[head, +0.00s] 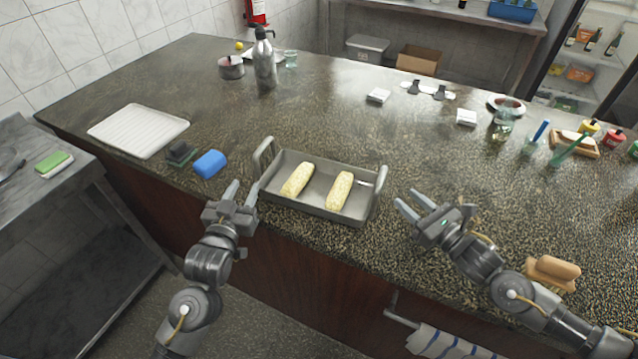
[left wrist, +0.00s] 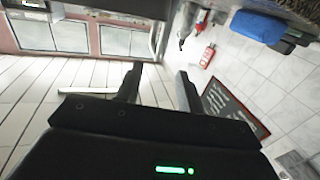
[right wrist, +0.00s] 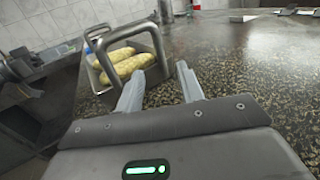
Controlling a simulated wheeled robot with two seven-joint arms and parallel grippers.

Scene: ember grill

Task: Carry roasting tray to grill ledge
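The grey metal roasting tray (head: 316,209) sits on the dark speckled counter near its front edge, with an upright handle at each end and two yellow corn cobs (head: 297,180) lying inside. It also shows in the right wrist view (right wrist: 128,82), with its near handle close beyond the fingers. My left gripper (head: 242,193) is open and empty, just left of the tray at the counter's front edge. My right gripper (head: 407,203) is open and empty, to the right of the tray's right handle. Neither gripper touches the tray as far as I can see. I cannot identify the grill ledge with certainty.
A blue sponge (head: 210,164) and a dark block lie left of the tray, with a white ribbed tray (head: 138,131) beyond. A steel bottle (head: 264,62) stands at the back. The counter behind the roasting tray is mostly clear.

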